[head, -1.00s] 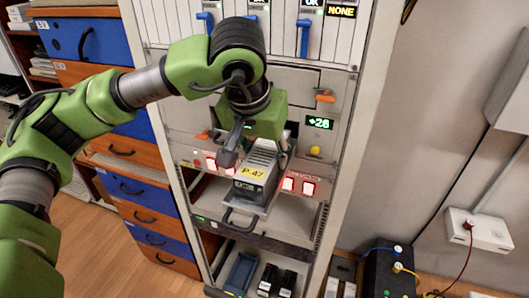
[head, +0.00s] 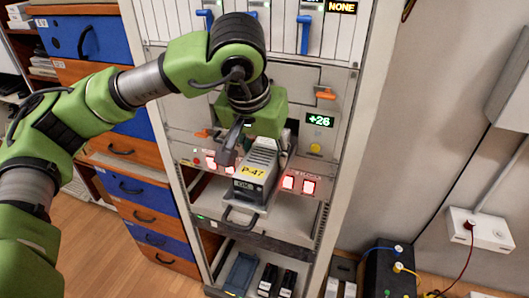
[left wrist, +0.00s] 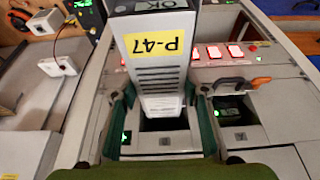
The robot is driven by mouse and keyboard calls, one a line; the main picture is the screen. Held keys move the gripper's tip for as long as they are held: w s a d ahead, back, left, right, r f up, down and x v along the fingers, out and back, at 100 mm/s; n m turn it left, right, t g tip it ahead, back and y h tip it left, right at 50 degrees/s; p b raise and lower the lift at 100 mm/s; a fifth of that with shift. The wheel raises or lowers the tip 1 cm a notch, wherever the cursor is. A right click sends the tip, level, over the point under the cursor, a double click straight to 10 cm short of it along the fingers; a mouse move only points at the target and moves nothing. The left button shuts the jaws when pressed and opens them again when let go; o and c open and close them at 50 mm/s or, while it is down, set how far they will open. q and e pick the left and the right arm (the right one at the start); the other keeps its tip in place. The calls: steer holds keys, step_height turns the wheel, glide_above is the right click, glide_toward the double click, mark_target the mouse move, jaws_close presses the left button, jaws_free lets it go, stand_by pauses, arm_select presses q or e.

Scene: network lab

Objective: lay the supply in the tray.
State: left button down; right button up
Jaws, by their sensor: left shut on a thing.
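The supply is a grey vented box with a yellow P-47 label (head: 257,176); it also shows in the left wrist view (left wrist: 160,70). It juts out from the rack front between red-lit switches. My left gripper (head: 262,141) is shut on it from above and behind; in the left wrist view the green fingers (left wrist: 160,125) stand on both sides of it. A blue tray (head: 240,274) lies on the low shelf, left of several dark units. My right gripper is not in view.
A pull-out shelf with a dark handle (head: 240,219) lies just below the supply. Blue and orange drawers (head: 150,215) stand left. A black box with cables (head: 385,270) stands right.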

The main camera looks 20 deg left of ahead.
arm_select(q)
steer(key=shift+r, duration=0.15)
steer(key=c, duration=1.2)
jaws_free()
steer(key=shift+o, duration=0.4)
steer(key=shift+s, duration=0.1)
